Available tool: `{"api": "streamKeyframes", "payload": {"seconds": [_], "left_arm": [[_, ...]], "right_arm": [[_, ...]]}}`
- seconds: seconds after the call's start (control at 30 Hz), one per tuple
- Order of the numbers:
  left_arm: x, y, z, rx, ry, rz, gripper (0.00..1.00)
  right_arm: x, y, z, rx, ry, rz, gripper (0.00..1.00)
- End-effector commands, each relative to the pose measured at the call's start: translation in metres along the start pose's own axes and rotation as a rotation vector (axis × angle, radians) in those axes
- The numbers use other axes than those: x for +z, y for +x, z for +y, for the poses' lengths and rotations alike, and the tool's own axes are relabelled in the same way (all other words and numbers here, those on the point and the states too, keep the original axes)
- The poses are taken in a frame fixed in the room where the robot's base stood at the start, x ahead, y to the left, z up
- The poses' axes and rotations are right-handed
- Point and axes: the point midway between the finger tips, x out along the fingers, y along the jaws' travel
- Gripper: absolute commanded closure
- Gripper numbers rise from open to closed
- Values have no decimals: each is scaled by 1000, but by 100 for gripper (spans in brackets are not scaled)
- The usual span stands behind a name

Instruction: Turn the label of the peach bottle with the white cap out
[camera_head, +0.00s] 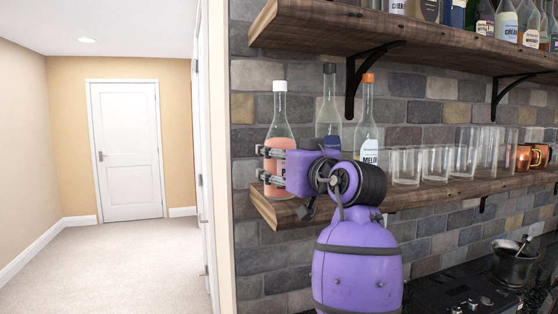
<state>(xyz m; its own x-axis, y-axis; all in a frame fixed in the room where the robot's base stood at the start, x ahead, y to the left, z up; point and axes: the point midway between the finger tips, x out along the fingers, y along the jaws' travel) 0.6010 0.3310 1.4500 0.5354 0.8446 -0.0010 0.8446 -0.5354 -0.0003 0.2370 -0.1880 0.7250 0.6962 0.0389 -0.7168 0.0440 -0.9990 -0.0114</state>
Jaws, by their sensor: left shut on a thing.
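The peach bottle with the white cap (279,112) stands upright at the left end of the lower wooden shelf (420,194). It has clear glass above and peach-coloured contents below. A sliver of its white label with dark lettering shows at its right side, beside my purple gripper body; the rest is hidden or turned away. My left gripper (264,165) is shut on the bottle's lower body, its fingers lying across the front from the right. My right gripper is not in view.
A clear bottle (328,108) and an orange-capped melon bottle (367,118) stand close to the right. Several glasses (406,166) and copper mugs (539,155) follow. An upper shelf (420,37) holds more bottles. Left of the wall is an open carpeted passage with a white door (127,150).

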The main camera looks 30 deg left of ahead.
Motion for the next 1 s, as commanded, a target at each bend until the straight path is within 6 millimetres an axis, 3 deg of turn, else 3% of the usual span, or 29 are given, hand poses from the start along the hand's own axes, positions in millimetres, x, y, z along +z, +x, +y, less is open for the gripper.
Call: {"api": "streamKeyframes", "payload": {"seconds": [0.13,0.5,0.77,0.8,0.9,1.0], "left_arm": [[-1,-1,-1,31,-2,-1,69],[1,0,0,330,-2,-2,69],[1,0,1,358,0,-1,69],[1,0,1,358,0,-1,43],[1,0,1,357,0,-1,30],[1,0,1,356,0,0,30]], "right_arm": [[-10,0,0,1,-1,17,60],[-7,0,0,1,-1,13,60],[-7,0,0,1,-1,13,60],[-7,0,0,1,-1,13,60],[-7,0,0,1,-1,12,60],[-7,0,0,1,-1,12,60]]}}
